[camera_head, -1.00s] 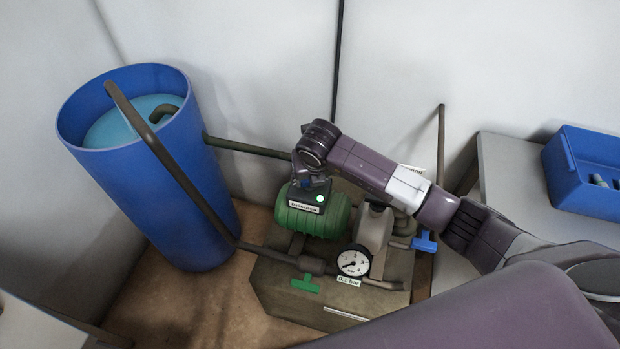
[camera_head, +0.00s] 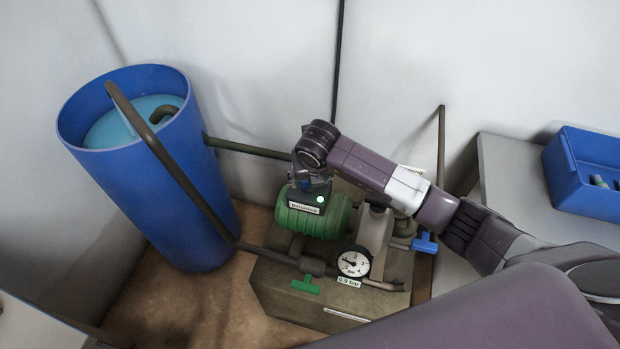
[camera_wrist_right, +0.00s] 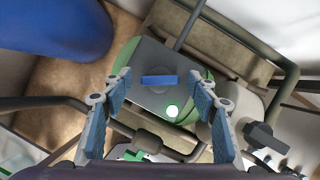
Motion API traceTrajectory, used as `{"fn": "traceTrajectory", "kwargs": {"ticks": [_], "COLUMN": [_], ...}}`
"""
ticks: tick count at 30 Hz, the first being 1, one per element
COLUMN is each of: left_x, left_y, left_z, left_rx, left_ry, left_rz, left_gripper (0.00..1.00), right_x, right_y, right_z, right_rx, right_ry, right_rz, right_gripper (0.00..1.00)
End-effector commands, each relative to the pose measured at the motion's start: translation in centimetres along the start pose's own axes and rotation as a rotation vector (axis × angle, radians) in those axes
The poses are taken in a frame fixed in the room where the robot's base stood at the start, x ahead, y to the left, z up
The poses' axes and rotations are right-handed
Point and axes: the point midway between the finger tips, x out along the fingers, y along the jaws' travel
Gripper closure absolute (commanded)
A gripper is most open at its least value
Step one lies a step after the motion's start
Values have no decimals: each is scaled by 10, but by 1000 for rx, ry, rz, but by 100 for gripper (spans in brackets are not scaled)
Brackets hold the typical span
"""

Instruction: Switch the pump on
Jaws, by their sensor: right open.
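The green pump (camera_head: 313,214) sits on a block, with a dark switch box (camera_wrist_right: 185,90) on top. A blue switch bar (camera_wrist_right: 159,79) and a lit green-white lamp (camera_wrist_right: 172,111) show on the box in the right wrist view; the lamp (camera_head: 320,198) is lit in the head view too. My right gripper (camera_head: 310,182) points down right over the box. In the wrist view its open fingers (camera_wrist_right: 161,84) stand either side of the switch bar, with gaps; contact cannot be told. The gauge (camera_head: 354,262) has a label that seems to read 0.9 bar. My left gripper is out of view.
A blue water barrel (camera_head: 165,185) with a bent pipe stands at left. A green valve handle (camera_head: 305,285) and a blue valve handle (camera_head: 425,243) sit on the pipework. A blue bin (camera_head: 585,175) is on a bench at right.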

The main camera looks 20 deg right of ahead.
Motion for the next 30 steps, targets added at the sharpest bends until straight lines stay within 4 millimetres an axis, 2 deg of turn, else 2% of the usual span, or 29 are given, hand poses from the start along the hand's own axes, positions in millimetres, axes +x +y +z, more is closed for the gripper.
{"fn": "traceTrajectory", "kwargs": {"ticks": [5,12,18,24,30], "left_x": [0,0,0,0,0], "left_y": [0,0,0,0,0], "left_z": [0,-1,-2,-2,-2], "left_rx": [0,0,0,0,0], "left_ry": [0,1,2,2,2], "left_rz": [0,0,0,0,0], "left_gripper": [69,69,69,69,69], "right_x": [-19,-71,-104,-119,-120], "right_y": [0,0,0,0,0], "right_z": [1,2,1,0,0], "right_rx": [0,-1,0,1,1], "right_ry": [-3,-4,-3,-1,0], "right_rz": [1,2,1,0,0], "right_gripper": [46,46,46,46,46]}}
